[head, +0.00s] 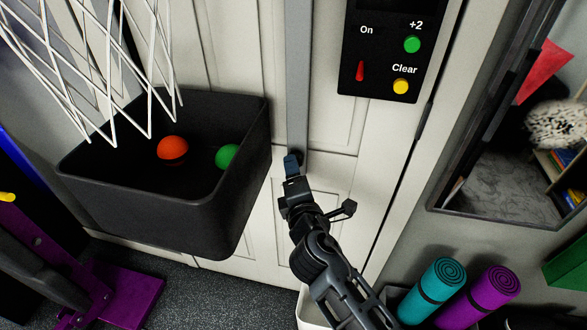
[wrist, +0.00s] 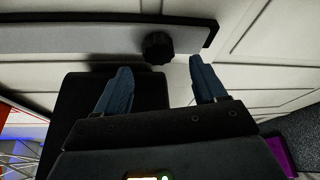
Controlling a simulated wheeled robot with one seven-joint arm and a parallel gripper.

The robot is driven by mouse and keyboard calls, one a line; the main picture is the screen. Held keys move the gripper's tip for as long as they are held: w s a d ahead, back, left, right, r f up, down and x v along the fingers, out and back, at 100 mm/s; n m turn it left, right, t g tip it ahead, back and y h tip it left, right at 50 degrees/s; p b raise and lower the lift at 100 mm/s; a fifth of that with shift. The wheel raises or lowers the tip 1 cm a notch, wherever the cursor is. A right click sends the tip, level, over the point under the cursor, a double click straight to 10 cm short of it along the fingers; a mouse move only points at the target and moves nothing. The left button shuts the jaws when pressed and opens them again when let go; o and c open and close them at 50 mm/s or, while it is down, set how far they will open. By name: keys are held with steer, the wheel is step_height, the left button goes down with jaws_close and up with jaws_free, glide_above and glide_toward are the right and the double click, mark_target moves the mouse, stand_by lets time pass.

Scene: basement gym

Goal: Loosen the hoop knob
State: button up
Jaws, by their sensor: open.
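The hoop knob (wrist: 158,48) is a black, ridged round knob on the grey metal post in the wrist view. It lies just beyond and between the two blue fingertips of my gripper (wrist: 160,72). My gripper is open and empty, with the knob a little ahead of the fingertips, apart from them as far as I can tell. In the head view my gripper (head: 292,160) is at the lower end of the grey post (head: 298,80), and the knob is hidden there. The white hoop net (head: 95,60) hangs at the upper left.
A black bin (head: 150,215) left of my gripper holds an orange ball (head: 172,149) and a green ball (head: 228,156). A black button panel (head: 385,50) is at upper right. Rolled mats (head: 435,285) stand at lower right, near a mirror (head: 520,150).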

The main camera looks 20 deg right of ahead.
steer(key=v, duration=0.3)
steer(key=shift+s+a, duration=0.15)
steer(key=shift+s, duration=0.2)
steer(key=s+f+m+g+y, duration=0.1)
steer(key=s+f+m+y, duration=0.2)
steer(key=s, duration=0.9)
steer(key=s+f+m+g+y, duration=0.15)
steer(key=s+m, duration=0.35)
steer(key=s, duration=0.7)
steer(key=s+d+r+m, duration=0.1)
steer(key=s+r+m, duration=0.4)
steer(key=s, duration=0.4)
steer(key=s+d+r+m, duration=0.1)
steer(key=s+r+m, duration=0.4)
steer(key=s, duration=0.4)
steer(key=shift+d+r+t+b, duration=0.3)
steer(key=shift+r+t, duration=0.15)
steer(key=shift+r, duration=0.3)
